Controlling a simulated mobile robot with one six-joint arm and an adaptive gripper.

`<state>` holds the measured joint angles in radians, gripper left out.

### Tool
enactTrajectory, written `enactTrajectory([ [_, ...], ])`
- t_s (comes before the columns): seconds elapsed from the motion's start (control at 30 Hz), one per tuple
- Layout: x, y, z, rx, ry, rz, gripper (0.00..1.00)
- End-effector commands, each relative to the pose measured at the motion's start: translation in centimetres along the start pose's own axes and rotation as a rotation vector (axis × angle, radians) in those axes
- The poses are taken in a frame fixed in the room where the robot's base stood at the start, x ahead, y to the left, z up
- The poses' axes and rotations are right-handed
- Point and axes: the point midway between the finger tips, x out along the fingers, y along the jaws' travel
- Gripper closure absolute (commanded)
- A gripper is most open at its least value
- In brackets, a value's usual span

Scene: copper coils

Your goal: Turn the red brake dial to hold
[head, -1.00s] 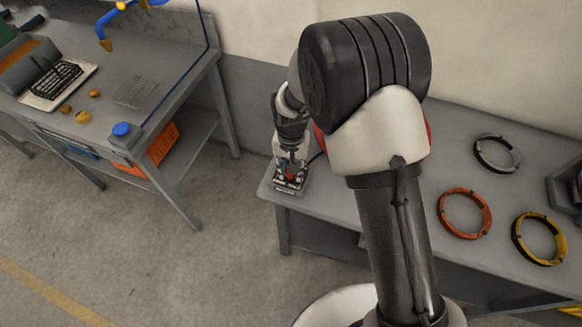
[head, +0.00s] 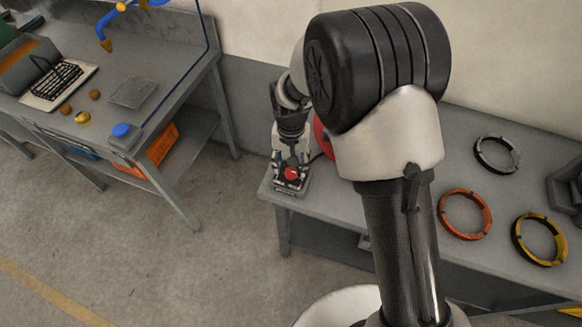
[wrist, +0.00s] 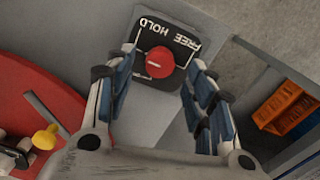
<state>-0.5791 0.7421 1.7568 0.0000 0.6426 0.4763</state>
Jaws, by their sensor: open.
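The red brake dial (wrist: 159,62) sits on a black plate (wrist: 181,75) with HOLD and FREE in white letters, upside down in the wrist view. A short white mark shows on the dial's left part; I cannot tell which word it is set to. In the head view the dial (head: 291,174) is at the near left corner of the right bench. My gripper (wrist: 162,60) is open, with one finger on each side of the dial in the wrist view. In the head view my gripper (head: 292,160) is just above and behind the dial, holding nothing.
On the right bench (head: 330,205) lie a black ring coil (head: 479,147), an orange one (head: 442,212) and a yellow one (head: 517,233). A red round object (wrist: 50,120) is left of the gripper in the wrist view. Another bench (head: 175,110) stands left across open floor.

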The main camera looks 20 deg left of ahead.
Motion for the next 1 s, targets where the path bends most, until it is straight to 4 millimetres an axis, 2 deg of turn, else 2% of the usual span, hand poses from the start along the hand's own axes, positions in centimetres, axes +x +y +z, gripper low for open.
enactTrajectory([
  [0.03,-1.3,-0.1,-0.1,0.0,0.006,-0.003,0.51],
  [0.2,-5.0,0.0,-0.1,0.0,0.004,-0.002,0.51],
  [0.4,-8.0,0.0,-0.1,0.0,0.003,-0.002,0.51],
  [0.6,-9.0,0.0,0.0,0.0,0.001,0.0,0.51],
  [1.0,-9.0,0.0,0.0,0.0,0.0,0.0,0.51],
])
